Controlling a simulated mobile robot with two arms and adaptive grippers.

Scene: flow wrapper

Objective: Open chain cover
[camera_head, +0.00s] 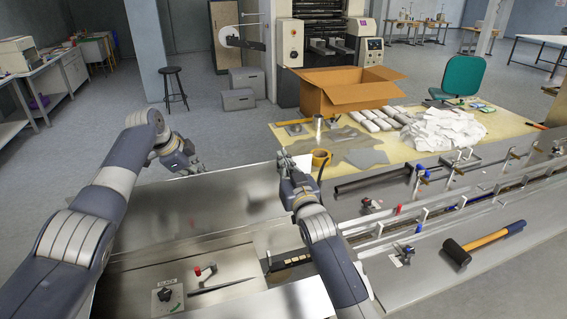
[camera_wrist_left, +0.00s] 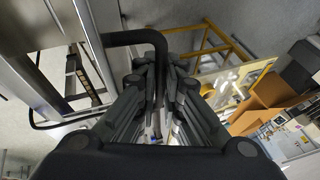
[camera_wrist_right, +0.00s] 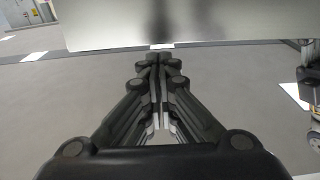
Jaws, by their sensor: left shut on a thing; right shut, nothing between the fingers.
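The chain cover (camera_head: 215,210) is a broad, bare steel panel in front of me. It appears raised, with the open machine bay (camera_head: 240,268) showing below its near edge. My left gripper (camera_head: 190,166) is at the panel's far left edge. In the left wrist view its fingers (camera_wrist_left: 160,65) are shut on a black bent handle (camera_wrist_left: 125,38) beside steel panelling. My right gripper (camera_head: 287,160) is shut and empty, near the panel's far right corner. In the right wrist view its fingers (camera_wrist_right: 158,62) point toward the floor below a steel panel edge (camera_wrist_right: 210,25).
Inside the bay are a red-knobbed part (camera_head: 205,270) and a dark chain section (camera_head: 290,262). A hammer (camera_head: 485,245) lies on the conveyor bed to the right. Behind stands a worktable (camera_head: 400,158) with an open cardboard box (camera_head: 345,92) and a tape roll (camera_head: 320,158).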

